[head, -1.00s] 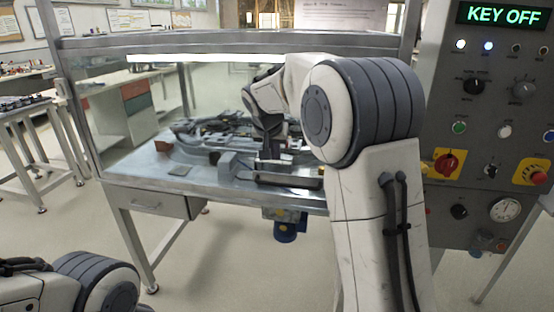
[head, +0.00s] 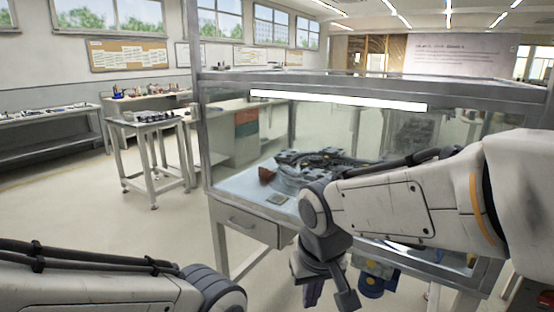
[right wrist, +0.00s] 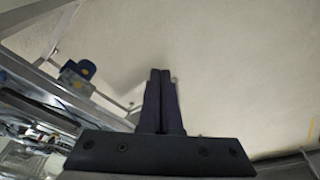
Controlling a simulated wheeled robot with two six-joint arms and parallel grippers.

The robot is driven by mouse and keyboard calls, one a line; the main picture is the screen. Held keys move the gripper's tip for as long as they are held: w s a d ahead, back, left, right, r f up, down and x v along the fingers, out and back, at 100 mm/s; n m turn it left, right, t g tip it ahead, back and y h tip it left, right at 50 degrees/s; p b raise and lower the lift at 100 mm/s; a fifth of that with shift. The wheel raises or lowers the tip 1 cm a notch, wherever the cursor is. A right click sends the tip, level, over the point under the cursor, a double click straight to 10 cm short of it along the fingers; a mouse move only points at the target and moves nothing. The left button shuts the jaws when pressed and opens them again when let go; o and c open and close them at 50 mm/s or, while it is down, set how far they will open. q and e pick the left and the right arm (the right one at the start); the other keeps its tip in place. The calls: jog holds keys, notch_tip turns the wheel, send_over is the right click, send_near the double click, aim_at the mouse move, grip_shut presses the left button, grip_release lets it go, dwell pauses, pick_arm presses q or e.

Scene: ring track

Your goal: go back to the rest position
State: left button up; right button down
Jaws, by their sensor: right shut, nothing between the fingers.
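My right gripper (head: 314,292) hangs in front of the glass-walled workbench, near the bottom of the head view, pointing down. In the right wrist view its two dark fingers (right wrist: 161,76) are together with nothing between them, over the pale floor. My right arm comes in from the right across the front of the bench. My left arm lies low at the left edge of the head view; its gripper is out of view.
The workbench (head: 245,228) has a glass enclosure with a lit bar (head: 340,101). On it is a dark ring track (head: 310,160), partly hidden by my right arm. A blue motor (head: 372,284) hangs below. A small side table (head: 150,125) stands left; floor between is clear.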

jog(key=s+a+f+n+g, duration=0.1)
jog(key=s+f+n, duration=0.2)
jog(key=s, duration=0.5)
jog(key=s+a+f+n+g, duration=0.1)
jog(key=s+f+n+g, duration=0.15)
jog(key=s, duration=0.55)
notch_tip(320, 180, up, 12)
jog(key=p, duration=1.2)
jog(key=shift+w+d+r+m+t+y, duration=0.15)
jog(key=shift+d+r+m+t+y, duration=0.1)
jog(key=shift+m+t+y, duration=0.15)
jog(key=shift+f, duration=0.1)
